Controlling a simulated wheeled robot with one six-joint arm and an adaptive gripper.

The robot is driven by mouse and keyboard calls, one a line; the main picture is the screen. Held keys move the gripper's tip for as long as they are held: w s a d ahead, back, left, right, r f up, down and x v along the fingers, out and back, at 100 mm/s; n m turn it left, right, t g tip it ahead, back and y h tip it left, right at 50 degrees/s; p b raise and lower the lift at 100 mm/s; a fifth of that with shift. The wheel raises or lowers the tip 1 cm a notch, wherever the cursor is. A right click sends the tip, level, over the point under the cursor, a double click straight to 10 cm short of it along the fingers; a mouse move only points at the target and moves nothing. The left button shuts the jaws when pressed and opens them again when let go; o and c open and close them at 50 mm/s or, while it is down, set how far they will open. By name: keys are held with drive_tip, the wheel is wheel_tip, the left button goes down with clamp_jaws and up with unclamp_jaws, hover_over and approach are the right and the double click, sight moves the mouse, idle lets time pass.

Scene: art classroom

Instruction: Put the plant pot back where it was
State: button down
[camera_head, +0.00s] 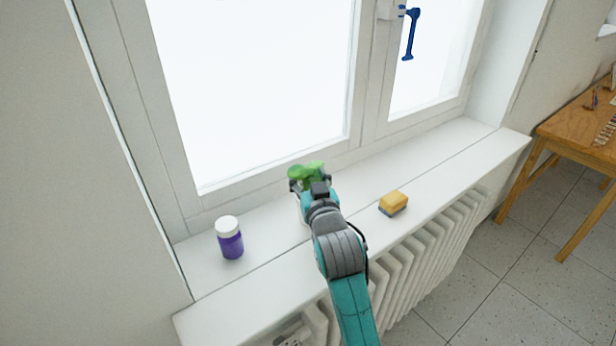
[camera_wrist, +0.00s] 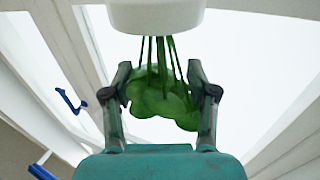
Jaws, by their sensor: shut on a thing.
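The plant pot is white with a green, round-leaved plant. In the wrist view the pot (camera_wrist: 155,14) is at the top edge, and its leaves (camera_wrist: 163,98) hang downward in the picture, between the two fingers. My gripper (camera_wrist: 160,78) has a finger on each side of the plant and is shut on the plant pot. In the head view my gripper (camera_head: 310,185) is over the windowsill (camera_head: 275,258), with the green leaves (camera_head: 306,171) just beyond it. My arm hides most of the pot there, so I cannot tell whether it touches the sill.
A purple bottle with a white cap (camera_head: 230,238) stands on the sill to the left. A yellow sponge (camera_head: 394,202) lies to the right. The window (camera_head: 355,130) rises behind, a radiator (camera_head: 425,250) is below, and a wooden table (camera_head: 578,130) stands at far right.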

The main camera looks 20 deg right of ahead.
drive_tip(key=shift+c, duration=1.6)
unclamp_jaws()
drive_tip(key=shift+f, duration=0.15)
drive_tip(key=shift+s, duration=0.2)
drive_tip(key=s, duration=1.1)
drive_tip(key=shift+s+a, duration=0.35)
drive_tip(key=shift+a, duration=0.1)
